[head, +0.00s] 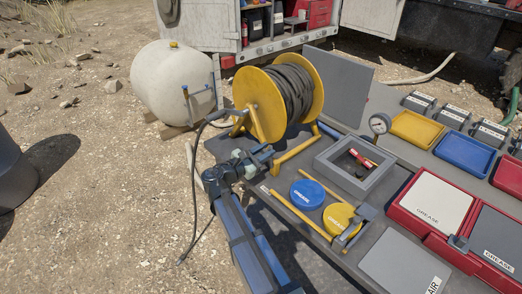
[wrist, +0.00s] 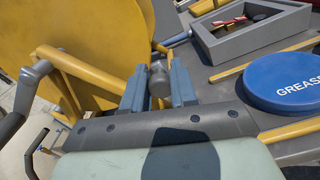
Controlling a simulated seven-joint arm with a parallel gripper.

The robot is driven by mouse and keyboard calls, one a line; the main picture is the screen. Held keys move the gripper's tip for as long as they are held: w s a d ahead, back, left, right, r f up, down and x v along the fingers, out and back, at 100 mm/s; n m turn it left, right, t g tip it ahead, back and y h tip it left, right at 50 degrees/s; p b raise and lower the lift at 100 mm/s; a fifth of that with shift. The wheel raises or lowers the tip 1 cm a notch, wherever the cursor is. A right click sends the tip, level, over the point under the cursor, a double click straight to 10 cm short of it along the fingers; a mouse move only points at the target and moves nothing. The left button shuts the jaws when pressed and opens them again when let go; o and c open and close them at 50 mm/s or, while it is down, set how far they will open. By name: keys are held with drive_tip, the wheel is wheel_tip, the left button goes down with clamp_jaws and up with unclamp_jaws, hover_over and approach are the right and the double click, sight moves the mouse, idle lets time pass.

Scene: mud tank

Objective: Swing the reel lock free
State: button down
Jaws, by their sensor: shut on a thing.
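The yellow hose reel (head: 258,105), wound with dark hose (head: 295,90), stands on its yellow frame at the left end of the bench. Its yellow side plate (wrist: 85,35) fills the upper left of the wrist view. My gripper (head: 266,154) is low at the front of the reel. In the wrist view my gripper (wrist: 158,76) has its blue-grey fingers on either side of a grey knob (wrist: 158,88), shut on it. The knob seems to be the reel lock's handle, beside the yellow frame. In the head view the lock is hidden behind my gripper.
A grey open tray (head: 345,185) with small red items, a blue GREASE lid (head: 308,194) and a yellow lid (head: 340,217) lie right of my gripper. Yellow bars (head: 295,157) run close by. A dark hose (head: 193,190) hangs off the left side.

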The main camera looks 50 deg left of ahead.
drive_tip(key=d+f+m, duration=0.2)
drive_tip(key=d+m, duration=0.4)
drive_tip(key=m, duration=0.4)
drive_tip(key=shift+d+f, duration=0.3)
drive_tip(key=shift+d, duration=0.2)
drive_tip(key=c, duration=1)
unclamp_jaws()
drive_tip(key=s, duration=1.3)
drive_tip(key=shift+s, duration=0.4)
